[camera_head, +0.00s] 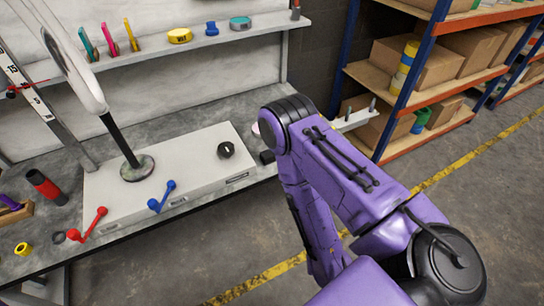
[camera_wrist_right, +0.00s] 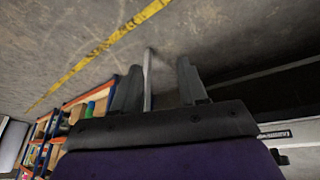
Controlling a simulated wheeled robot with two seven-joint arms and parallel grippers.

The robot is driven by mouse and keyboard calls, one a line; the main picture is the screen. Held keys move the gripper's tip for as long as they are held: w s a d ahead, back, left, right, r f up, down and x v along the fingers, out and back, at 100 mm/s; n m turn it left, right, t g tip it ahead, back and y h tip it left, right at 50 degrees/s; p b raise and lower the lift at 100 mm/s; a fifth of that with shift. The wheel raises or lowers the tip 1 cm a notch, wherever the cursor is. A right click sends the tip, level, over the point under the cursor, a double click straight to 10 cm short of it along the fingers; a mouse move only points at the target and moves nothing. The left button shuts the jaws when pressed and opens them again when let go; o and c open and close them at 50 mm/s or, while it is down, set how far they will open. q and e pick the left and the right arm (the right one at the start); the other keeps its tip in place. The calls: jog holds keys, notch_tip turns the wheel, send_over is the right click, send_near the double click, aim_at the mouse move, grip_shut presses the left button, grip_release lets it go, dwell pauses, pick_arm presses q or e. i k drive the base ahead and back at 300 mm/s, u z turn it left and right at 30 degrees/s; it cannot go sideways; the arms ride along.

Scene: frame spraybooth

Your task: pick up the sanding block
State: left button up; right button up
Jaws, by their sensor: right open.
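I cannot make out a sanding block for certain in either view. In the right wrist view my right gripper (camera_wrist_right: 158,88) is open, its two dark fingers apart with nothing held between them. A thin pale upright bar (camera_wrist_right: 148,72) shows between the fingers, and its distance is unclear. In the head view my purple right arm hangs at the workbench's right end and hides its own gripper. The workbench (camera_head: 215,216) carries a pale raised box (camera_head: 205,155) with a black knob-like part (camera_head: 226,149) on top. My left gripper is not in view.
Red (camera_head: 88,225) and blue (camera_head: 162,196) double-ended handles lie at the box's front. A red-black cylinder (camera_head: 46,187) and yellow ring (camera_head: 22,249) are at left. A lamp-like stand (camera_head: 137,168) rises from the box. Storage racks (camera_head: 400,110) stand right; floor there is open.

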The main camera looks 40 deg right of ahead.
aim_at(267, 158)
jog(key=z, duration=0.35)
jog(key=i, duration=0.85)
jog(key=z, duration=0.1)
